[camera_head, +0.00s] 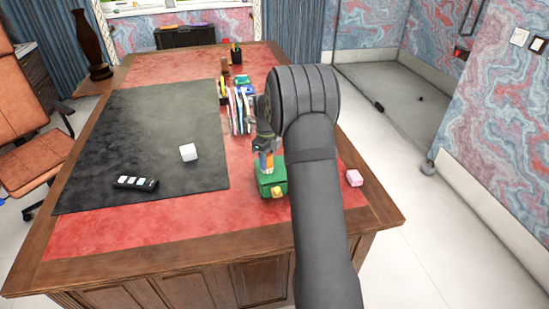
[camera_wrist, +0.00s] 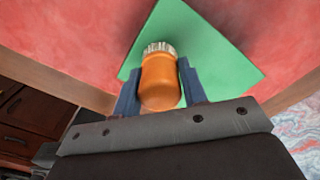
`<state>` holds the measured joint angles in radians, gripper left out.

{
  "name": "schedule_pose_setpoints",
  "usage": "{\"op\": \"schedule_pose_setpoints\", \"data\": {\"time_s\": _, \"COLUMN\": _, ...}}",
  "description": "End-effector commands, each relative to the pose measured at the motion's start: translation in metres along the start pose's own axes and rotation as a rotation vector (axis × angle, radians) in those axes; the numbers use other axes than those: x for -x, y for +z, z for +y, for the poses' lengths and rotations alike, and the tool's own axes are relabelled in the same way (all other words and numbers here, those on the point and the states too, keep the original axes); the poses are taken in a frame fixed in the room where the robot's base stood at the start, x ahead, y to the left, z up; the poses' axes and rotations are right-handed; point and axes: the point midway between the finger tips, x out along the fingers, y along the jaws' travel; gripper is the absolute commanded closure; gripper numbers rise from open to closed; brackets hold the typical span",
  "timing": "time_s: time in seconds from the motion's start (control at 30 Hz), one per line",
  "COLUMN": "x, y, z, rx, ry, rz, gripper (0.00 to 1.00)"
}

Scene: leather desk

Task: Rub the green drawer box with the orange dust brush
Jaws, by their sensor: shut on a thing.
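The green drawer box (camera_head: 272,180) stands on the red leather desk top, right of the dark mat, with a small yellow part on its front. Its flat green top (camera_wrist: 220,55) fills the middle of the wrist view. My gripper (camera_wrist: 159,85) is shut on the orange dust brush (camera_wrist: 160,80), with a blue finger on each side of the handle. The brush's pale ridged end points towards the green top. In the head view my gripper (camera_head: 265,148) is right above the box. Whether the brush touches the box cannot be told.
The red strip in front is clear.

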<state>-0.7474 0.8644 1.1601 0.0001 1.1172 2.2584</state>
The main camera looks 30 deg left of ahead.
Motion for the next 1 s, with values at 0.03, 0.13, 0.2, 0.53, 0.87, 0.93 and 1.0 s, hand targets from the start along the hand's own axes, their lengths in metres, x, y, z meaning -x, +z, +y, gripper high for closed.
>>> {"op": "schedule_pose_setpoints", "data": {"time_s": 0.03, "x": -0.001, "y": 0.003, "z": -0.003, "rx": 0.0, "ry": 0.0, "rz": -0.001, "gripper": 0.79}}
{"op": "schedule_pose_setpoints", "data": {"time_s": 0.13, "x": 0.001, "y": -0.002, "z": -0.01, "rx": -0.002, "ry": 0.0, "rz": -0.002, "gripper": 0.79}}
{"op": "schedule_pose_setpoints", "data": {"time_s": 0.2, "x": -0.001, "y": -0.007, "z": -0.014, "rx": -0.002, "ry": 0.0, "rz": -0.002, "gripper": 0.79}}
{"op": "schedule_pose_setpoints", "data": {"time_s": 0.53, "x": 0.0, "y": -0.029, "z": -0.034, "rx": -0.002, "ry": 0.001, "rz": -0.001, "gripper": 0.79}}
{"op": "schedule_pose_setpoints", "data": {"time_s": 0.87, "x": 0.0, "y": -0.051, "z": -0.054, "rx": -0.002, "ry": 0.0, "rz": -0.001, "gripper": 0.79}}
{"op": "schedule_pose_setpoints", "data": {"time_s": 0.93, "x": 0.0, "y": -0.056, "z": -0.059, "rx": -0.003, "ry": 0.0, "rz": -0.001, "gripper": 0.79}}
{"op": "schedule_pose_setpoints", "data": {"time_s": 1.0, "x": 0.0, "y": -0.061, "z": -0.063, "rx": -0.002, "ry": 0.0, "rz": 0.0, "gripper": 0.79}}
